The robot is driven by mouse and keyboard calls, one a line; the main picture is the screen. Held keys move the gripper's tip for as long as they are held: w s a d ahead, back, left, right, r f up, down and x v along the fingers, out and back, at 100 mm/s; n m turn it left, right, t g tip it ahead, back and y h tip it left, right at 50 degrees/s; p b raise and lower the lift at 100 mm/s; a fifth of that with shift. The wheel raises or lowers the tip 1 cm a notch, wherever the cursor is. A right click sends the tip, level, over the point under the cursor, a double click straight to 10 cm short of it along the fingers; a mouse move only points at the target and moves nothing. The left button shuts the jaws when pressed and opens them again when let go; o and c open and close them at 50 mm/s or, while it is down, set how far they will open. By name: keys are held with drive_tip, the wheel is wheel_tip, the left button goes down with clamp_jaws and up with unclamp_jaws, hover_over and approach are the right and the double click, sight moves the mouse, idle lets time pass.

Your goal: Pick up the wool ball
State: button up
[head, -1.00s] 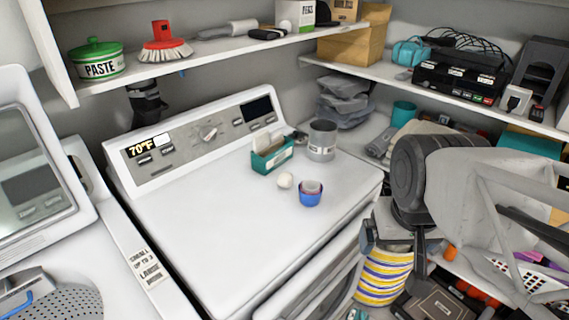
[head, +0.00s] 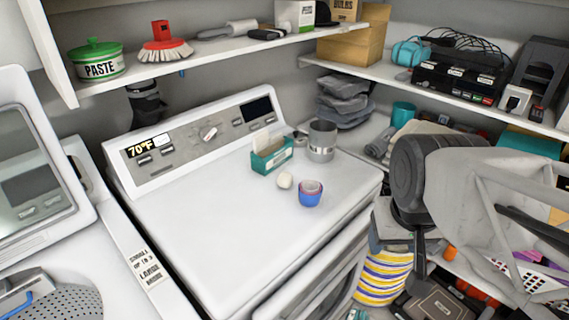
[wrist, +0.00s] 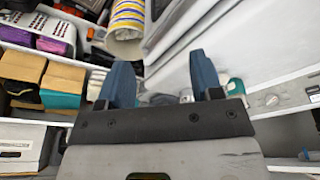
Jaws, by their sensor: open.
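A small off-white ball (head: 285,181), which looks like the wool ball, rests on the white top of the dryer-like machine (head: 215,235). It sits between a teal box (head: 272,158) and a small blue cup (head: 310,199). My gripper (wrist: 162,82) shows in the wrist view with two blue fingers spread apart. I see nothing held between them. In the head view my arm is at the right, beyond the machine's right edge and apart from the ball. I cannot make out the ball with certainty in the wrist view.
A grey mug (head: 321,142) stands behind the ball. The front and left of the machine's top are clear. Shelves above hold a green paste tin (head: 97,62), a red brush (head: 165,45) and a black device (head: 458,77). A striped roll (head: 383,265) stands beside the machine's right edge.

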drive_tip(key=shift+w, duration=0.1)
drive_tip(key=n+t+h, duration=0.2)
drive_tip(key=n+h, duration=0.9)
drive_tip(key=n, duration=0.4)
hover_over(281, 179)
drive_tip(key=s+d, duration=0.4)
drive_tip(key=s, duration=0.4)
wheel_tip(281, 179, down, 9)
drive_tip(key=w+a+f+n+t, duration=0.1)
drive_tip(key=a, duration=0.2)
drive_tip(key=w+a+f+n+t, duration=0.1)
drive_tip(key=w+a+n, duration=0.1)
drive_tip(key=a, duration=0.1)
drive_tip(key=w+a+f+n+t, duration=0.1)
drive_tip(key=a, duration=0.2)
drive_tip(key=shift+w+a+f, duration=0.15)
drive_tip(key=shift+a+f, duration=0.1)
drive_tip(key=shift+f, duration=0.15)
drive_tip(key=shift+x, duration=1.35)
